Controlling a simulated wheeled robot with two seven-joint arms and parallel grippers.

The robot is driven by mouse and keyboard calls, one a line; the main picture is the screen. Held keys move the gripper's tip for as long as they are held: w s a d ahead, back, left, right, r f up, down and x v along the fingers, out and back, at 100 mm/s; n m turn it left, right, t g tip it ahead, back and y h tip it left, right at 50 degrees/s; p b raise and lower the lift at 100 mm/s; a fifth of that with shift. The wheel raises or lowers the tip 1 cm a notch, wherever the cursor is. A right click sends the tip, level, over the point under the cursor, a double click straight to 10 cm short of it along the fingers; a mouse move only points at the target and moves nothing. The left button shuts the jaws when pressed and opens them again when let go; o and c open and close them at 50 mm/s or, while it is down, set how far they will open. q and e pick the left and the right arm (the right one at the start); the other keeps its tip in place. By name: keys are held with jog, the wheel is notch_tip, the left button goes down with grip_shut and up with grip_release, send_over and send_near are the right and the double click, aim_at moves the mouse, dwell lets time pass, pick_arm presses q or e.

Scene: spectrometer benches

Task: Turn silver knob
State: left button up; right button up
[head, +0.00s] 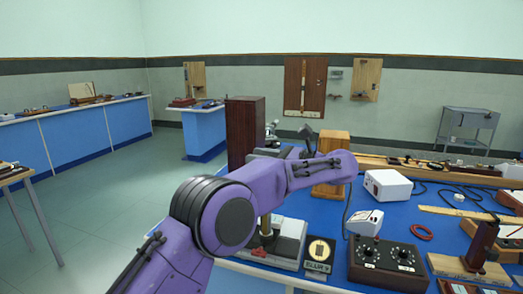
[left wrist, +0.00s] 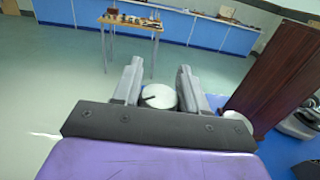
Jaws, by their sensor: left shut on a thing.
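The silver knob (left wrist: 158,97) shows in the left wrist view as a round, pale disc with a dark line on its face. It sits between the two grey fingers of my left gripper (left wrist: 160,82), which are shut on it from both sides. In the head view my purple arm crosses the middle and covers the knob. Only a grey part of the left gripper (head: 266,152) shows there, just right of a tall dark red wooden box. My right gripper is in neither view.
The tall dark red box (head: 246,125) stands close by the left gripper; it also shows in the left wrist view (left wrist: 275,75). A lighter wooden box (head: 332,145), a white box (head: 387,186) and a two-knob dark control box (head: 387,264) crowd the blue bench. Open floor lies left.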

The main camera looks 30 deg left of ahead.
pick_arm(q)
jog(key=shift+s+r+n+g+h+p, duration=0.15)
jog(key=shift+n+g+h+p, duration=0.25)
jog(key=shift+n+g+p, duration=0.8)
jog(key=shift+d+f+g+p, duration=0.1)
jog(key=shift+f+g+p, duration=0.1)
jog(key=shift+g+p, duration=0.55)
jog(key=o, duration=0.8)
jog(key=shift+c, duration=0.2)
jog(key=shift+o, duration=1)
jog(key=shift+s, duration=0.1)
